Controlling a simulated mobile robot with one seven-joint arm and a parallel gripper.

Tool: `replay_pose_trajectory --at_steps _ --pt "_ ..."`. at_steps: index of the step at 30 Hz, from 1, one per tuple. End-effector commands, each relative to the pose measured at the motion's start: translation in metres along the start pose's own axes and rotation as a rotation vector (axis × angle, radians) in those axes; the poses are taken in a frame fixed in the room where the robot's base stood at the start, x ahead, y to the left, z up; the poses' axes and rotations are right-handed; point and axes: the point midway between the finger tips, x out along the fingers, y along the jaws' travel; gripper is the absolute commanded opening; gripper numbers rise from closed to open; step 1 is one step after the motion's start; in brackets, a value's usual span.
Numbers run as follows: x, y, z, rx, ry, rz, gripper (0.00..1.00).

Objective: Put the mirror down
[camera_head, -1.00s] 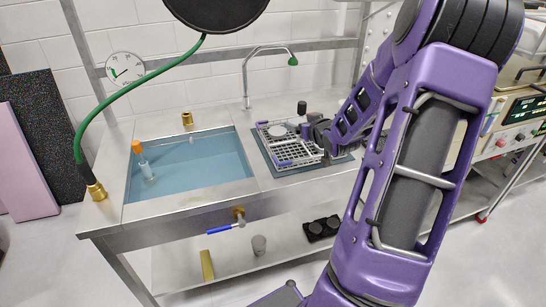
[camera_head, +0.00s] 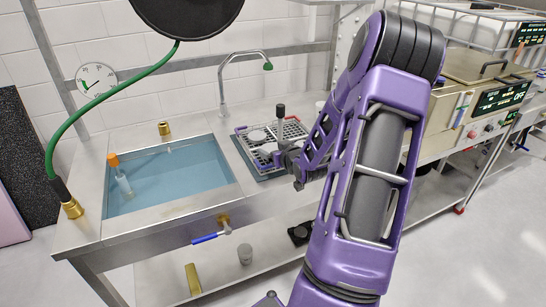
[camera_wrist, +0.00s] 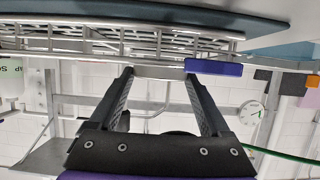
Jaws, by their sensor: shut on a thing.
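My gripper (camera_wrist: 160,76) has its two dark fingers apart, with a thin pale grey strip (camera_wrist: 160,72) across their tips. The strip may be the mirror's edge, but its face does not show. In the head view my gripper (camera_head: 287,157) is at the near right corner of a wire rack (camera_head: 292,130), low over the counter, and its fingers are mostly hidden. Pale round pieces (camera_head: 258,135) lie in the rack; I cannot tell whether one is the mirror. The rack also fills the top of the wrist view, with a purple-blue handle (camera_wrist: 213,67).
A water-filled sink (camera_head: 170,178) with a floating orange-capped bottle (camera_head: 121,177) is left of the rack. A dark upright knob (camera_head: 281,111) stands at the rack's back. A faucet (camera_head: 224,85) rises behind. A blue-handled valve (camera_head: 210,238) juts from the counter front.

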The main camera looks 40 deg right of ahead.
Motion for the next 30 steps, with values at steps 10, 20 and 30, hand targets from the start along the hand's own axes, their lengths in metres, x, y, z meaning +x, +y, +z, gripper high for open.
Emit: replay_pose_trajectory --at_steps 10,20,30 --pt "0.007 0.000 0.017 0.000 0.001 0.001 0.18" --pt "0.008 0.000 0.020 0.000 -0.001 0.000 1.00" --pt "-0.003 0.001 0.017 0.000 -0.002 0.002 1.00"
